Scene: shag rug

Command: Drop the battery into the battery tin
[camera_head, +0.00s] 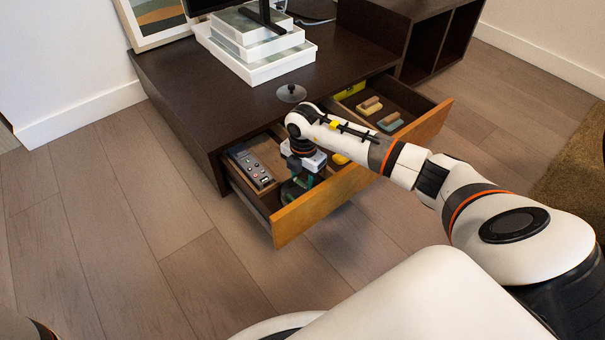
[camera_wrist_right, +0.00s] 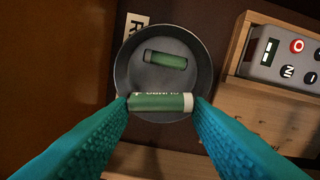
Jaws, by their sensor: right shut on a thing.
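The battery (camera_wrist_right: 160,102) is a green cylinder with a pale end. In the right wrist view it lies crosswise between the teal fingertips of my right gripper (camera_wrist_right: 162,103), which is shut on it. Behind it is the battery tin (camera_wrist_right: 206,75), a round grey tin. Another green battery (camera_wrist_right: 165,60) lies inside the tin. The held battery overlaps the lower part of the tin's opening; its height above the tin is hard to tell. In the head view my right gripper (camera_head: 297,186) reaches down into the open drawer (camera_head: 318,207). My left gripper is not in view.
A grey remote (camera_head: 250,166) lies in a wooden organizer at the drawer's left, also seen beside the tin in the right wrist view. A second open drawer (camera_head: 400,100) holds wooden-backed blocks. White stacked trays (camera_head: 258,55) stand on the cabinet top (camera_head: 180,75).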

